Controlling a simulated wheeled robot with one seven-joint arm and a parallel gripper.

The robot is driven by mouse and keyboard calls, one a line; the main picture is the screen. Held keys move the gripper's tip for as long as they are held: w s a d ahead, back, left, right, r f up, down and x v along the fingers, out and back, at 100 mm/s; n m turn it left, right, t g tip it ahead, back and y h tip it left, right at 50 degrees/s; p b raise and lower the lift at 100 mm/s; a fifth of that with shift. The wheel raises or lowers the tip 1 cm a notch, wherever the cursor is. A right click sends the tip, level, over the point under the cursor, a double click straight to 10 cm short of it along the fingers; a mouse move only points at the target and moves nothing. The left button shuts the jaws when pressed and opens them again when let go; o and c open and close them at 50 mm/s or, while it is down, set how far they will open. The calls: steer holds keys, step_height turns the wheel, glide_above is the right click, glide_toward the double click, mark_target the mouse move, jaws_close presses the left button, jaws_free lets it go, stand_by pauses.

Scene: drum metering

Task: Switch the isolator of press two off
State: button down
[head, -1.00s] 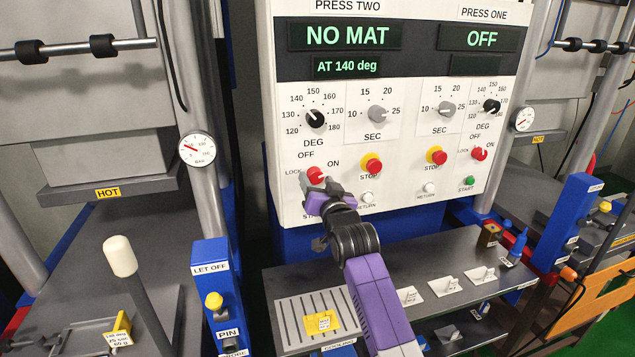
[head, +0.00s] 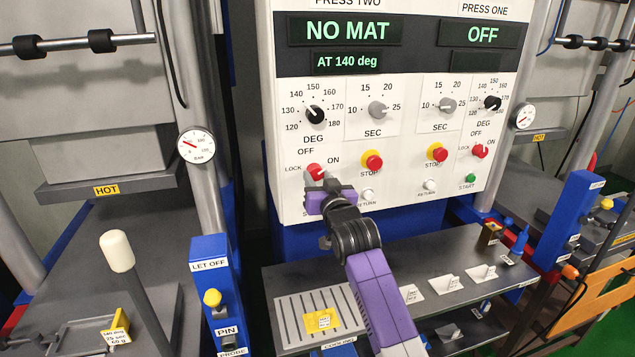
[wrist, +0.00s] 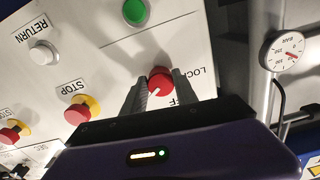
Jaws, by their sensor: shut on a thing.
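The press two isolator is a red knob (head: 315,171) low on the left half of the white control panel (head: 297,225), with OFF, ON and LOCK marked around it. My gripper (head: 322,183) is at this knob in the head view and partly covers it. In the wrist view, which sees the panel upside down, the red knob (wrist: 160,82) sits between the two fingers of my gripper (wrist: 158,90), shut on it. The white mark on the knob points toward the ON side. The press two display (head: 346,32) reads NO MAT, AT 140 deg.
A yellow-collared red stop button (head: 372,160) and a white return button (head: 368,196) are right of the knob. The press one isolator (head: 480,151) is farther right. A green button (wrist: 136,11) is close by in the wrist view. A shelf (head: 440,260) juts out below.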

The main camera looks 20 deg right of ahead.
steer(key=n+b, duration=0.1)
steer(key=n, duration=0.3)
steer(key=shift+d+n, duration=0.15)
steer(key=shift+n, duration=0.15)
steer(key=n, duration=0.3)
steer(key=shift+n, duration=0.4)
steer(key=n, duration=0.3)
steer(key=shift+d+r, duration=0.1)
steer(key=shift+n+p, duration=0.4)
steer(key=shift+n, duration=1.6)
steer(key=c, duration=1)
jaws_free()
steer(key=shift+o, duration=0.2)
